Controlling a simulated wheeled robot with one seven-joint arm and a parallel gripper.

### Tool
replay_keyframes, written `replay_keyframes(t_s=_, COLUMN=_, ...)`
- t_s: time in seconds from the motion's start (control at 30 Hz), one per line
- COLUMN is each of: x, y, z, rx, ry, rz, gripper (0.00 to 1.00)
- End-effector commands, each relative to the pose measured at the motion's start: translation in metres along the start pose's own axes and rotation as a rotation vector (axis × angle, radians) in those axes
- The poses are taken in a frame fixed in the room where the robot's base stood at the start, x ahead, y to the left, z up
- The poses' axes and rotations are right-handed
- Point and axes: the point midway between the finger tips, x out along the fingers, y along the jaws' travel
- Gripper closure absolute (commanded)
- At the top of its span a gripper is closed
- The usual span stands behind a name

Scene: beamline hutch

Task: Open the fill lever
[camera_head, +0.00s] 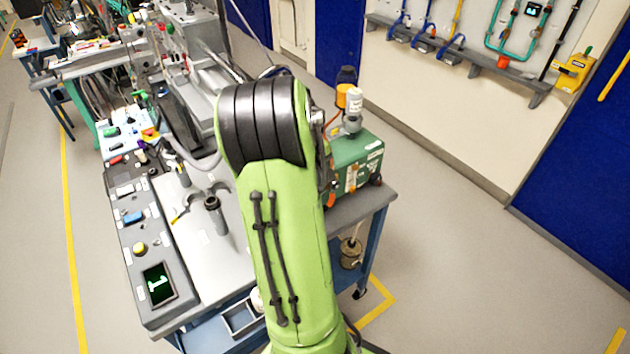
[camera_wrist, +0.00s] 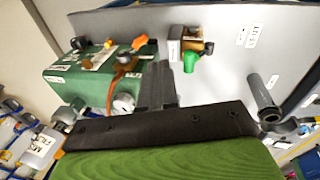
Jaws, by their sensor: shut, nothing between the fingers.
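No lever can be read as the fill lever with certainty. In the wrist view a small brass valve block (camera_wrist: 194,40) with a green handle (camera_wrist: 190,62) sits on the grey bench top, beyond my fingertips. A green box (camera_wrist: 85,80) to the left carries an orange lever-like handle (camera_wrist: 139,42) and a round gauge-like part (camera_wrist: 124,102). My gripper (camera_wrist: 158,68) is shut and empty, its fingers pointing between the green box and the valve block. In the head view my arm hides the gripper and valve block; the green box (camera_head: 358,160) shows to the right.
A dark upright post (camera_head: 213,212) stands on the bench; it also shows in the wrist view (camera_wrist: 264,95). A control panel (camera_head: 145,250) with a lit display runs along the bench's left edge. Floor at right is clear.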

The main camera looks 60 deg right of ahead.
Motion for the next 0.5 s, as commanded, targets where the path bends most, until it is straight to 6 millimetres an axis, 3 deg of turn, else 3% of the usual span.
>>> replay_keyframes(t_s=0.17, x=0.026, y=-0.002, z=0.001, rx=-0.012, ry=-0.005, rz=-0.006, gripper=1.00)
replay_keyframes(t_s=0.5, x=0.102, y=-0.003, z=0.001, rx=-0.009, ry=-0.004, rz=-0.005, gripper=1.00)
